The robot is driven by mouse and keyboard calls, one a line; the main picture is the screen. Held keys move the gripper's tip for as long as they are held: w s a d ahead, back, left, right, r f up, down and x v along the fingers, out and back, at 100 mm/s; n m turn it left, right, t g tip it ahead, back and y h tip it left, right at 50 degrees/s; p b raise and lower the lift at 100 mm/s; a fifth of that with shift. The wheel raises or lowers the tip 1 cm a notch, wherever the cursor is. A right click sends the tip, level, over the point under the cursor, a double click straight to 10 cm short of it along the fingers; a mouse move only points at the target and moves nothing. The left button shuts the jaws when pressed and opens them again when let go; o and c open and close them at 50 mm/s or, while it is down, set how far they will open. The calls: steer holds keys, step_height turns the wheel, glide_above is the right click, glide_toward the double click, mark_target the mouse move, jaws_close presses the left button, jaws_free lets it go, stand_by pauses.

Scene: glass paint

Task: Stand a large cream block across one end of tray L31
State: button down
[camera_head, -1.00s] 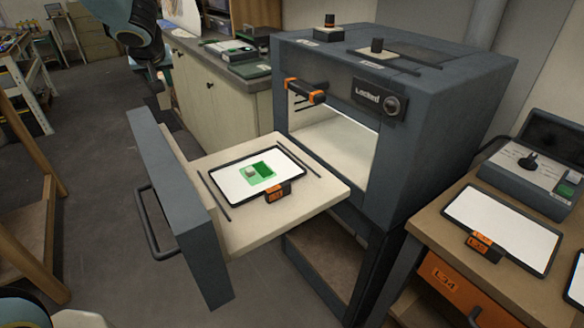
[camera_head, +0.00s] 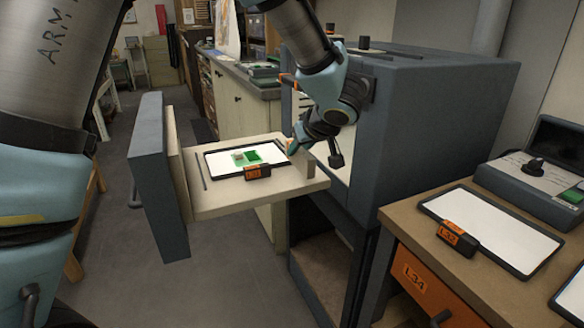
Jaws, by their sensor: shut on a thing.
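A white tray with a dark rim (camera_head: 215,174) lies on the pulled-out cream shelf. Its orange tag (camera_head: 257,172) is too small to read surely. Green pieces and a small greyish-beige block (camera_head: 238,157) lie on the tray. My gripper (camera_head: 299,150) is low at the tray's right end, on the kiln side. Whether the block touches the shelf or the tray rim I cannot tell.
The grey kiln (camera_head: 440,130) stands open behind my gripper. The drawer front (camera_head: 160,175) borders the shelf on the left. Another white tray (camera_head: 500,232) lies on the wooden bench at right, beside a grey control box (camera_head: 530,175). A thin dark rod lies on the shelf's left.

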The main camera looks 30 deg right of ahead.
steer(key=shift+s+d+f, duration=0.15)
steer(key=shift+s+f, duration=0.1)
steer(key=shift+s, duration=0.05)
steer(key=w+p, duration=0.1)
steer(key=w, duration=0.4)
steer(key=w+d+p, duration=0.1)
steer(key=w, duration=0.5)
steer(key=w+d+p, duration=0.1)
steer(key=w, duration=0.4)
steer(key=shift+w+d+p, duration=0.1)
steer(key=shift+w+p, duration=0.1)
steer(key=shift+p, duration=0.15)
steer(key=shift+w+f, duration=0.25)
steer(key=shift+f, duration=0.65)
steer(key=shift+w+f, duration=0.2)
steer(key=shift+f, duration=0.65)
steer(key=shift+f, duration=0.1)
steer(key=c, duration=0.7)
jaws_free()
steer(key=shift+s+r, duration=0.2)
steer(key=shift+r, duration=0.15)
steer(key=v, duration=1.1)
steer(key=shift+s+r, duration=0.15)
